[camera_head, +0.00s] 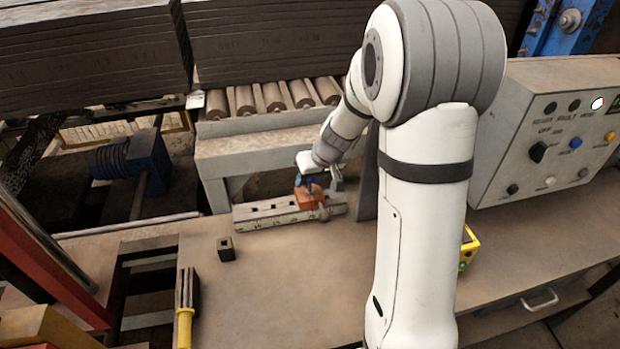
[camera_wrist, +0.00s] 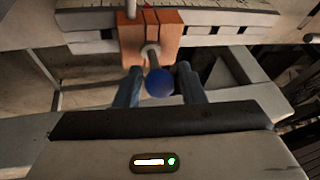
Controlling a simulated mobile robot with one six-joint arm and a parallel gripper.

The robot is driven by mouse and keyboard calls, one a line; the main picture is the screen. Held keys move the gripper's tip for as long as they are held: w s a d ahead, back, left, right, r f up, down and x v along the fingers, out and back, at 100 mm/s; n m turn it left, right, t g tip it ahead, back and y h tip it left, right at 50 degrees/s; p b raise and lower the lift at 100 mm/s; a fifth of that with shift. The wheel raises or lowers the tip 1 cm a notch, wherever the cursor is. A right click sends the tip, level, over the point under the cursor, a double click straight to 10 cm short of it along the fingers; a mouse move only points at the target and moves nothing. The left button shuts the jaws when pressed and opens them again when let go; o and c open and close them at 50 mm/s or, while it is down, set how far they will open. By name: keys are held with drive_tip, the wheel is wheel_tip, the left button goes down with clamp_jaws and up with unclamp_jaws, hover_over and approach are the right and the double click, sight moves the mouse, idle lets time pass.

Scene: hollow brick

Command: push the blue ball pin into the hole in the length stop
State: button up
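The length stop is an orange block (camera_head: 308,196) clamped on a light scaled rail (camera_head: 268,220); in the wrist view the block (camera_wrist: 133,42) fills the top middle. The blue ball pin (camera_wrist: 159,83) has its ball toward the wrist camera and its grey shaft running to a grey collar at the block's face. How deep the shaft sits cannot be seen. My gripper (camera_wrist: 160,68) has its two blue fingers on either side of the ball, with narrow gaps, and looks open.
A roller conveyor (camera_head: 270,100) stands behind the rail. A small dark hollow block (camera_head: 226,249) and a yellow-handled tool (camera_head: 186,308) lie on the bench at the left. A control panel (camera_head: 550,135) stands at the right.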

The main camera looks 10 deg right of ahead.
drive_tip(key=shift+o, duration=1.4)
drive_tip(key=v, duration=0.7)
drive_tip(key=shift+s+r, duration=0.15)
drive_tip(key=shift+r, duration=0.2)
drive_tip(key=shift+d, duration=0.1)
drive_tip(key=s+a+r+m+h, duration=0.1)
drive_tip(key=s+r, duration=0.1)
drive_tip(key=s, duration=0.9)
drive_tip(key=s+r+g+h, duration=0.1)
drive_tip(key=s+r, duration=0.1)
drive_tip(key=s, duration=1)
drive_tip(key=shift+a+r+m+h, duration=0.25)
drive_tip(key=shift+a+m+h, duration=0.15)
drive_tip(key=shift+c, duration=0.2)
